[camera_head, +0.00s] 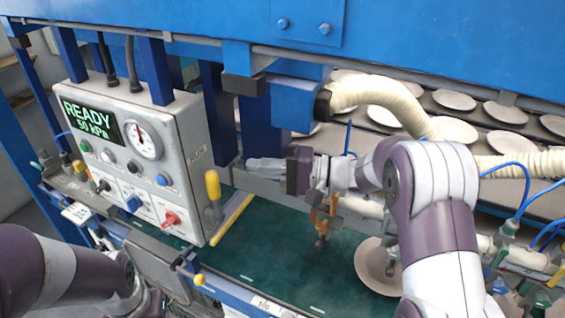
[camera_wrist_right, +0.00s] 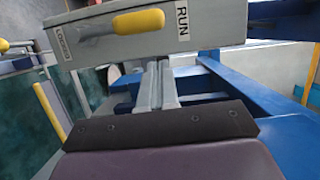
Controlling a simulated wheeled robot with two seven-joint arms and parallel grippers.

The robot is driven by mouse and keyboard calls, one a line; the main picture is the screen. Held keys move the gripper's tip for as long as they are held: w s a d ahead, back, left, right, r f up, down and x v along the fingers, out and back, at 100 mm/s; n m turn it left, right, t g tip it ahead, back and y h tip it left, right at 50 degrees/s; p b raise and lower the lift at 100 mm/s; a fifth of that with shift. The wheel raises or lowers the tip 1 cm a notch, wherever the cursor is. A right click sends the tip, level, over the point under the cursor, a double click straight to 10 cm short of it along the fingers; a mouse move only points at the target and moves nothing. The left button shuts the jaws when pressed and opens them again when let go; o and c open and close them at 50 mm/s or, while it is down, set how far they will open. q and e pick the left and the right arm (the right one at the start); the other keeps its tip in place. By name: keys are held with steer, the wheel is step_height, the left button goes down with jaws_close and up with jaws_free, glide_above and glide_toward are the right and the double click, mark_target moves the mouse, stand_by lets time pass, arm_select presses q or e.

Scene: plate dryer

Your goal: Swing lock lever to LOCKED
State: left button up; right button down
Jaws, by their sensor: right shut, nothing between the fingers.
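The lock lever has a yellow handle (camera_head: 213,185) on a grey arm, on the right side face of the grey control box (camera_head: 190,140). In the right wrist view the yellow handle (camera_wrist_right: 138,21) points toward the RUN label (camera_wrist_right: 183,22). The LOCKED label (camera_wrist_right: 60,42) is at the opposite end of that face. My right gripper (camera_head: 252,163) is shut and empty, to the right of the handle and apart from it. Its fingers (camera_wrist_right: 157,75) reach toward the box just below the handle in the wrist view. My left gripper is out of view; only its arm shows.
The box front has a screen (camera_head: 92,120) reading READY 50 kPa, a gauge and several knobs. A yellow bar (camera_head: 232,220) lies beside the box on the green surface (camera_head: 260,255). A round plate (camera_head: 375,265) lies farther right. Blue beams stand behind my right gripper.

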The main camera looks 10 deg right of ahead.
mark_target(212, 197)
steer(key=a, duration=0.2)
steer(key=s+a+p, duration=0.1)
steer(key=a, duration=0.2)
steer(key=shift+a+f, duration=0.1)
